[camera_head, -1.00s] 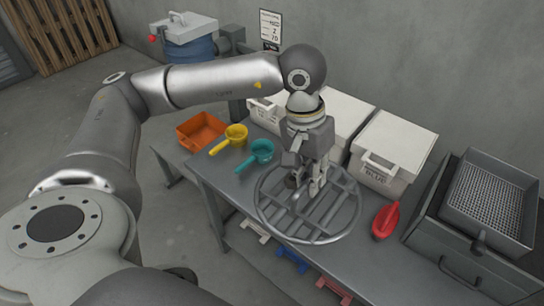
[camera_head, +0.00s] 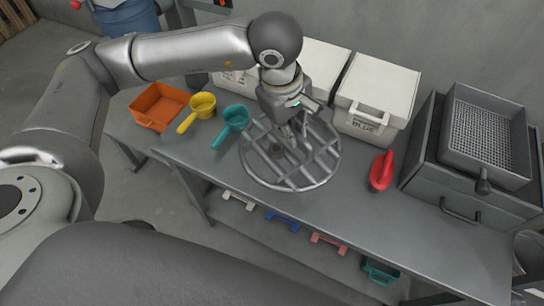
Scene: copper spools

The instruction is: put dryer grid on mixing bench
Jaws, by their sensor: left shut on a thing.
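The dryer grid (camera_head: 290,187) is a round grey metal ring with crossing bars. It lies flat over the middle of the grey mixing bench (camera_head: 370,230), just right of the teal scoop. I cannot tell whether it touches the bench top or hovers slightly above it. My left gripper (camera_head: 295,138) reaches down from above, tilted, and is shut on the grid near its middle. The gripped spot is partly hidden by the fingers. My right gripper is not in view.
A teal scoop (camera_head: 236,117), yellow scoop (camera_head: 203,104) and orange tray (camera_head: 158,105) stand left of the grid. White bins (camera_head: 378,88) line the back. A red scoop (camera_head: 381,172) and grey sieve unit (camera_head: 487,135) are to the right. The bench front is clear.

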